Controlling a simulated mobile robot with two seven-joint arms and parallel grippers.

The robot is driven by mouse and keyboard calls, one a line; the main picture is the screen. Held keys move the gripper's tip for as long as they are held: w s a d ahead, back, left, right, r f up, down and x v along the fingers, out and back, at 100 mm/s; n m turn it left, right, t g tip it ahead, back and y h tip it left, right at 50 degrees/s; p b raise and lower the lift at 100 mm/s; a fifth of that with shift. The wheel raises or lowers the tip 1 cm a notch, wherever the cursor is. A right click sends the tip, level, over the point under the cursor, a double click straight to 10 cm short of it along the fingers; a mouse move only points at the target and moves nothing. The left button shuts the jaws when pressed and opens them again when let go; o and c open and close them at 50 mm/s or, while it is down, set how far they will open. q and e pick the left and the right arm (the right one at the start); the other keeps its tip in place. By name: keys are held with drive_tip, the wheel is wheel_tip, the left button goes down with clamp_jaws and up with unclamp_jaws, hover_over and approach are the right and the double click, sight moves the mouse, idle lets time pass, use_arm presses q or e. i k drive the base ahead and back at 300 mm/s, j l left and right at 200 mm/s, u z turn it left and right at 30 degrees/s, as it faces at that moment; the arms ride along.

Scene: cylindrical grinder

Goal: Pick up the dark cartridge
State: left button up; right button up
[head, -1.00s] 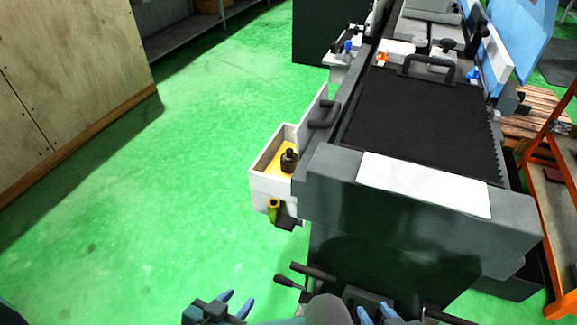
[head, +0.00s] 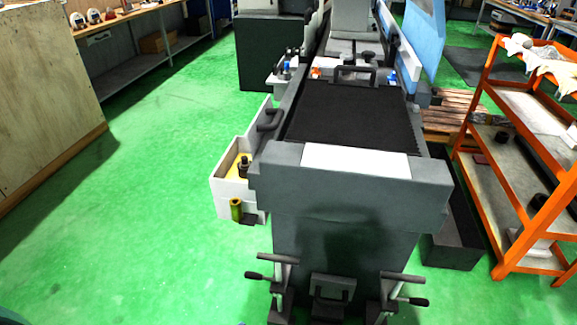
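Several small dark objects show, and I cannot tell for certain which is the dark cartridge. A dark cylindrical piece (head: 243,167) stands upright in the white, yellow-floored side tray on the left of the grinder. Neither of my grippers can be made out in the head view. Only a tiny blue sliver shows at the bottom edge.
The grey grinder (head: 350,180) with its black cover stands in the middle, with levers low on its front. The orange rack (head: 528,150) stands at right beside a wooden pallet (head: 455,108). Green floor (head: 140,215) is clear at left. A wooden panel (head: 45,110) stands far left.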

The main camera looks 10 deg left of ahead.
sight(244, 163)
drive_tip(key=j+z, duration=0.15)
drive_tip(key=z, duration=1.45)
drive_tip(key=k+j, duration=0.1)
drive_tip(key=j, duration=0.95)
drive_tip(key=k+j, duration=0.15)
drive_tip(key=j, duration=0.4)
drive_tip(key=k+j, duration=0.1)
drive_tip(key=j, duration=0.95)
drive_tip(key=k+j+z, duration=0.1)
drive_tip(key=j, duration=0.4)
drive_tip(key=k+j, duration=0.15)
drive_tip(key=j, duration=0.4)
drive_tip(key=k+j, duration=0.1)
drive_tip(key=j, duration=0.4)
drive_tip(key=i, duration=0.5)
